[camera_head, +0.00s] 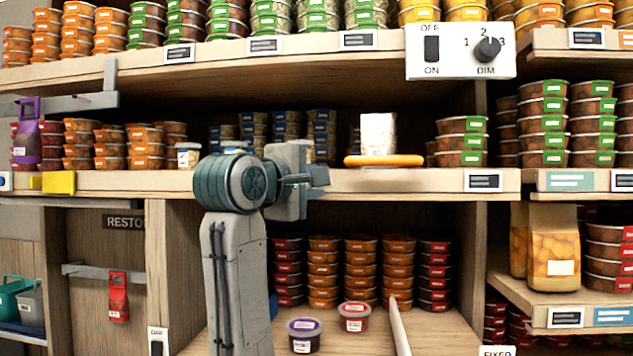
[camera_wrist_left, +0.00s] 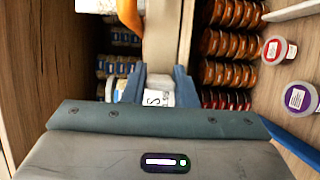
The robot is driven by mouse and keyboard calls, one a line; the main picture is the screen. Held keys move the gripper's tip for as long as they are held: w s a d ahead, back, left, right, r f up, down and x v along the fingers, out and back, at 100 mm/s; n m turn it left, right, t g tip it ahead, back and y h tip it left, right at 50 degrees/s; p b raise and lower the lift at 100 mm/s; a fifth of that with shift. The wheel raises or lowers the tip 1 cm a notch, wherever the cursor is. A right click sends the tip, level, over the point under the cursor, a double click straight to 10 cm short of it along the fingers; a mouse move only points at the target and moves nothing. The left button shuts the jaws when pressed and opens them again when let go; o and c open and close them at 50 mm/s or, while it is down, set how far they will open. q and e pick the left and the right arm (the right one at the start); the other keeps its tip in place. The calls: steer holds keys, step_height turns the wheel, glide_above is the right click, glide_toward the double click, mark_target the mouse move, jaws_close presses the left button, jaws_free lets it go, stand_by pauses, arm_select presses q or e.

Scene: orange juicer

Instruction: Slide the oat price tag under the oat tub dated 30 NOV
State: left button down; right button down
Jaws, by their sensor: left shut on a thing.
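My left gripper (camera_head: 316,178) is at the front edge of the middle shelf. In the left wrist view its two fingers (camera_wrist_left: 160,84) are closed on a small white tag (camera_wrist_left: 158,98) with dark marking; I cannot read it fully. A pale-lidded tub (camera_head: 187,155) stands on the middle shelf left of my wrist. Another pale tub (camera_head: 309,151) is partly hidden behind my gripper. No 30 NOV date is legible. My right gripper is not in view.
The middle shelf edge (camera_head: 420,183) runs across, with a tag (camera_head: 484,181) at its right. Stacked blue-labelled tubs (camera_head: 287,130) stand deeper in. Below are orange stacks (camera_head: 360,265) and two loose tubs, purple-lidded (camera_head: 304,336) and red-lidded (camera_head: 354,315). A dial panel (camera_head: 460,50) hangs above.

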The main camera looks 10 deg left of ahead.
arm_select(q)
steer(key=shift+f, duration=0.1)
steer(key=c, duration=1.2)
jaws_free()
steer(key=shift+a, duration=0.1)
steer(key=shift+o, duration=0.2)
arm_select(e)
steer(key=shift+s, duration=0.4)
arm_select(q)
steer(key=shift+s, duration=0.1)
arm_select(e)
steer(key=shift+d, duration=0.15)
arm_select(q)
steer(key=b+v, duration=0.4)
steer(key=v, duration=0.6)
steer(key=shift+s+a, duration=0.2)
steer(key=shift+s, duration=0.1)
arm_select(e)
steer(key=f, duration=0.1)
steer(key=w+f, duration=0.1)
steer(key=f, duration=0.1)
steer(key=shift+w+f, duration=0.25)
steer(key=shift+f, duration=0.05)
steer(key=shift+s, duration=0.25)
arm_select(q)
steer(key=shift+w, duration=0.1)
